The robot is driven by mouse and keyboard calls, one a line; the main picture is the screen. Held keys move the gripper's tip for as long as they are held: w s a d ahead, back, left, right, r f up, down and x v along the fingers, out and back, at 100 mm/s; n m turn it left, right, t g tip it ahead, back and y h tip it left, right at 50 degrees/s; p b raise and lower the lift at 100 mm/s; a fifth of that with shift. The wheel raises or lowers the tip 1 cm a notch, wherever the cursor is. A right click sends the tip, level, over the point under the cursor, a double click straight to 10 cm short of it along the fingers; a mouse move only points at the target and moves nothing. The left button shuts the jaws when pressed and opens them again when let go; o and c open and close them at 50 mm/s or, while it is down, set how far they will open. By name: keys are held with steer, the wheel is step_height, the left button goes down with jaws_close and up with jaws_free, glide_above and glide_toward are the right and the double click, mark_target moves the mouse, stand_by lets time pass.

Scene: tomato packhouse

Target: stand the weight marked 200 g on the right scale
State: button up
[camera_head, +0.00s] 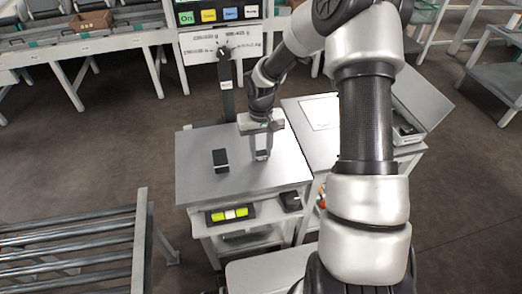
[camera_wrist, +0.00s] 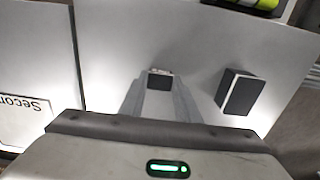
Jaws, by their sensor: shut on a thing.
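My gripper (camera_head: 262,157) is above the grey table top (camera_head: 192,190), right of its middle. Its fingers are shut on a small dark block (camera_wrist: 159,82), which shows between the fingertips in the wrist view. No mark on this block can be read, and I cannot tell whether it touches the surface. A larger dark block (camera_head: 220,160) with a pale edge stands on the same top, left of my gripper; it also shows at the right in the wrist view (camera_wrist: 240,92). I cannot make out which thing is the right scale.
A second table (camera_head: 325,143) adjoins on the right, bearing a white sheet (camera_head: 319,112) and an open grey case (camera_head: 408,130). A dark holder with yellow-green items (camera_head: 230,213) is at the first table's front. A roller conveyor (camera_head: 70,245) stands at front left.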

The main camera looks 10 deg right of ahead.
steer(key=shift+f, duration=0.15)
steer(key=o, duration=1.2)
steer(key=shift+c, duration=0.2)
